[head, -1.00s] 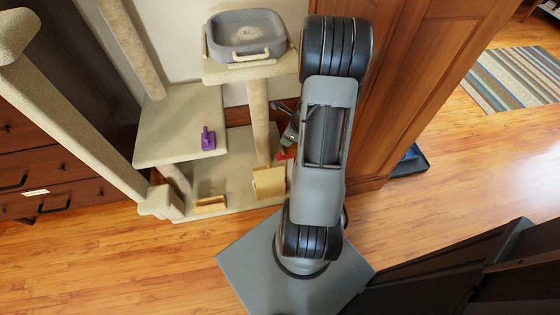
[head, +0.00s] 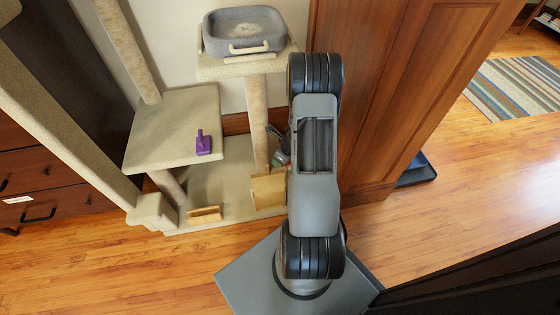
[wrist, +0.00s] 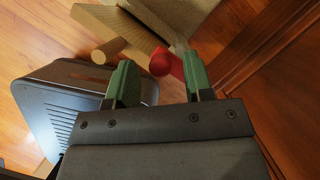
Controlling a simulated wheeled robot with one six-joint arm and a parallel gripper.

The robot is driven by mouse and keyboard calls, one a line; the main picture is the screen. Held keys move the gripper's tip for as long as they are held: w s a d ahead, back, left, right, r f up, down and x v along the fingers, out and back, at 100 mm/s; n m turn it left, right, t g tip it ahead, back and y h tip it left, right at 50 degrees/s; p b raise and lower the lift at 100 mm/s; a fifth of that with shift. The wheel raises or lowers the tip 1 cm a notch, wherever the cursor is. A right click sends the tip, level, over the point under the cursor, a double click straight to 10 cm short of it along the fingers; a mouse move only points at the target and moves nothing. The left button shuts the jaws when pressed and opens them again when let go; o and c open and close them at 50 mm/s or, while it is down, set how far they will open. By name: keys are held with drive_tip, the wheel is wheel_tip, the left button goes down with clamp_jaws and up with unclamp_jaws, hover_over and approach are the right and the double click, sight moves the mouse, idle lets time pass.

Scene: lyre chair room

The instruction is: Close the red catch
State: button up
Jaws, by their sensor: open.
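The red catch (wrist: 162,63) shows in the wrist view as a rounded red knob with a flatter red part running to the right. It lies just beyond and between the two green fingertips of my gripper (wrist: 158,74), closer to the right one. The fingers are apart with nothing held. Whether a finger touches the red part I cannot tell. In the head view my arm covers most of this spot; only a bit of my gripper (head: 282,157) shows left of the arm, and the catch cannot be made out.
A carpeted cat tree (head: 178,130) stands left of my arm, with a grey basin (head: 244,32) on top and a purple brush (head: 203,143) on a shelf. A tan panel (head: 268,191) stands near its base. A wooden cabinet (head: 385,90) is close on the right. Floor is clear in front.

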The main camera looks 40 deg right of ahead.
drive_tip(key=shift+w+f, duration=0.1)
drive_tip(key=shift+f, duration=0.15)
clamp_jaws()
idle(0.4)
drive_tip(key=shift+a, duration=0.1)
drive_tip(key=n+p, duration=0.1)
drive_tip(key=n, duration=0.1)
drive_tip(key=s+n+y, duration=0.1)
drive_tip(key=shift+s+a+r+n+g+p, duration=0.1)
drive_tip(key=shift+s+n+g+p, duration=0.2)
drive_tip(key=shift+n+g+p, duration=0.1)
drive_tip(key=shift+s+n+g+y+p, duration=0.3)
drive_tip(key=shift+s+n+p, duration=0.05)
drive_tip(key=shift+n, duration=0.6)
drive_tip(key=shift+s+n+g+y+p, duration=0.3)
drive_tip(key=shift+s+n+p, duration=0.05)
drive_tip(key=shift+n, duration=0.6)
